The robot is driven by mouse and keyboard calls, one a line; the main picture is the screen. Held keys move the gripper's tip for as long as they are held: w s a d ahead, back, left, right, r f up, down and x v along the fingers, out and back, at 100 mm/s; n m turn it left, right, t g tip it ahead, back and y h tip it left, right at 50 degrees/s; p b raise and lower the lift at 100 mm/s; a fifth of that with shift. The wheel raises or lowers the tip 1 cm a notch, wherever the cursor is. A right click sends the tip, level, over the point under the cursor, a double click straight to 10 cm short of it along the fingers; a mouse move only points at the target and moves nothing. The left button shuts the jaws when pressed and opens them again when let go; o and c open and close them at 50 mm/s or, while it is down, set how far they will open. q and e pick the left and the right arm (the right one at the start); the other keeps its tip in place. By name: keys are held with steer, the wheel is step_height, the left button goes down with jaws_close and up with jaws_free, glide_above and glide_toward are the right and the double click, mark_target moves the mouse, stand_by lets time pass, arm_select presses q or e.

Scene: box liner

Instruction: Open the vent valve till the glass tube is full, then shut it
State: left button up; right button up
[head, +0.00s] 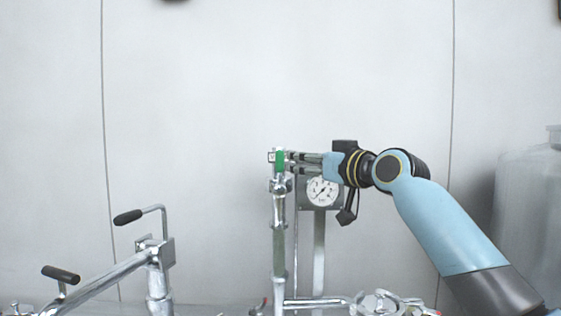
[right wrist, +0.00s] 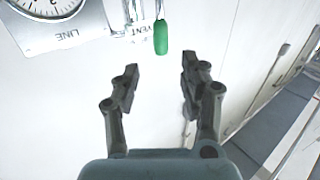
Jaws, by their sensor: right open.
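The green vent valve handle (head: 280,160) sits at the top of a vertical metal pipe in the head view. It hangs at the top of the right wrist view (right wrist: 161,38), beside a plate lettered "VENT". My right gripper (head: 291,162) reaches in from the right, close to the handle. In the right wrist view its two fingers (right wrist: 160,84) are spread, with the handle beyond the gap and nothing between them. Below the valve is the upright tube (head: 279,245); I cannot tell its fill level. My left gripper is not in view.
A round gauge (head: 322,191) on a post stands just right of the pipe, below my right gripper. Black-handled cranks (head: 128,217) on metal pipes stand at the lower left. A large pale tank (head: 530,200) is at the right. The wall behind is plain.

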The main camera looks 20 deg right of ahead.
mark_target(283, 160)
steer(key=p+x, duration=0.1)
steer(key=x, duration=0.8)
steer(key=shift+w+p, duration=0.15)
steer(key=shift+p, duration=0.25)
steer(key=shift+a+f, duration=0.1)
steer(key=shift+c, duration=0.4)
jaws_close()
steer(key=shift+w+f, duration=0.3)
